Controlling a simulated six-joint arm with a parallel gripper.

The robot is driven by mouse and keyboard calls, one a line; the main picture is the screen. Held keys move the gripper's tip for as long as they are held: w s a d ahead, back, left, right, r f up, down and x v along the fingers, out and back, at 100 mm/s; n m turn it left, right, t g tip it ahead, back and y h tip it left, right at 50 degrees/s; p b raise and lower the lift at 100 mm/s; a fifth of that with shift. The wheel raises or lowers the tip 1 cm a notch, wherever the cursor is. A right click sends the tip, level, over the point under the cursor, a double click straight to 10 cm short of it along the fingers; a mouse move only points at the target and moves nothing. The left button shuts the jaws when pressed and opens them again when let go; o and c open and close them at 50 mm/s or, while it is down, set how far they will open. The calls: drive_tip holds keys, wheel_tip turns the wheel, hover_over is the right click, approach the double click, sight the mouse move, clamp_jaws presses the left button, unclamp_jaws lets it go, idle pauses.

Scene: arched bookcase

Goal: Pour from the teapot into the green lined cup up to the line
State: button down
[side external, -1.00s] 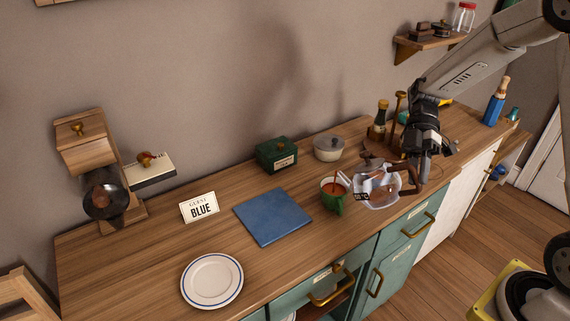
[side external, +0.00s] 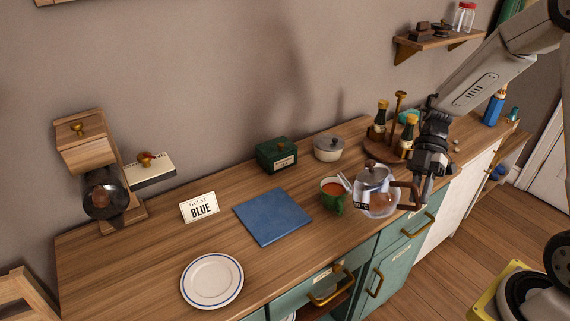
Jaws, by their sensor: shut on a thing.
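The green cup (side external: 333,201) stands upright on the counter and holds reddish-brown tea. Its line cannot be made out at this size. The glass teapot (side external: 376,191), with a brown lid and brown handle, is just right of the cup, roughly upright. Its spout points left, near the cup rim, and no stream shows. Some brown liquid shows inside it. My gripper (side external: 416,196) is shut on the teapot handle at the teapot's right side. The fingertips partly hide the handle.
A green box (side external: 277,155) and a lidded pot (side external: 328,148) stand behind. A round tray with bottles (side external: 381,153) is behind the teapot.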

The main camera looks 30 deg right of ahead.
drive_tip(key=shift+t, duration=0.3)
drive_tip(key=shift+s+f+n+t, duration=0.15)
drive_tip(key=shift+f+n+t, duration=0.3)
drive_tip(key=shift+t, duration=0.3)
drive_tip(key=shift+s+f+n+t, duration=0.1)
drive_tip(key=shift+f+n+t, duration=0.25)
drive_tip(key=shift+n+t, duration=0.3)
